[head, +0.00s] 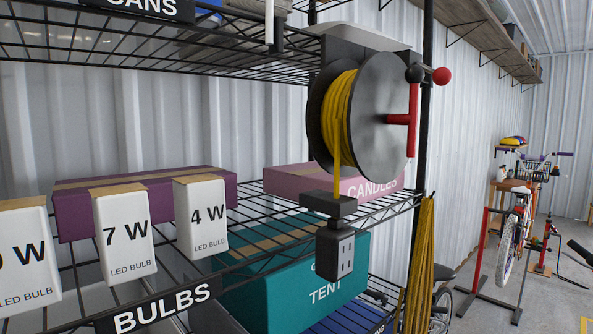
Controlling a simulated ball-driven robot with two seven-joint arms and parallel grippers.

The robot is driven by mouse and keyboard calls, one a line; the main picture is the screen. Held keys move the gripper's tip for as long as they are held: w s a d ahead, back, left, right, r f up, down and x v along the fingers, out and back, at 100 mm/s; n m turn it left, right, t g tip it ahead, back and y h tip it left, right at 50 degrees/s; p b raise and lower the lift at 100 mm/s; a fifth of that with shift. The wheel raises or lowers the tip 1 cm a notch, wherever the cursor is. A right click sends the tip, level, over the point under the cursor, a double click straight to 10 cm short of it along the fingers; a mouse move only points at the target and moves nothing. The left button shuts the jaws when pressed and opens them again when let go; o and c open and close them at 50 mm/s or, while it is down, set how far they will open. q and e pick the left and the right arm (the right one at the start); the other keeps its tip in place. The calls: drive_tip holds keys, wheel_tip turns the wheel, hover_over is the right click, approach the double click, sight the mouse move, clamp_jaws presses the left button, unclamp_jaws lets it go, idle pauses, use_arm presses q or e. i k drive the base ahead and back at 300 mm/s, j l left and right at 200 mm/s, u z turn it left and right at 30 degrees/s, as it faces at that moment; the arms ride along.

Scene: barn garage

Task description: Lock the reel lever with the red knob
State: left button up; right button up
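The cord reel (385,118) is mounted on the black upright at the right end of the wire shelves, with yellow cord (338,115) wound on it. A short dark lever with a round red knob (441,76) sits at the reel's upper right. The knob points right, about level with its dark pivot (415,73). A red crank handle (402,119) stands on the reel's face. Yellow cord runs down to a black outlet block (334,252) hanging below the reel. Neither of my grippers can be made out in this view.
White bulb boxes (124,235) and a purple box (145,200) stand on the shelf at left. A pink candles box (330,183) and a teal tent box (290,275) sit behind and below the reel. A bicycle (515,220) stands at right.

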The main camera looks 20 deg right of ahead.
sight(442, 76)
drive_tip(key=i+z, duration=0.1)
drive_tip(key=z, duration=0.8)
drive_tip(key=k+z, duration=0.1)
drive_tip(key=z, duration=0.35)
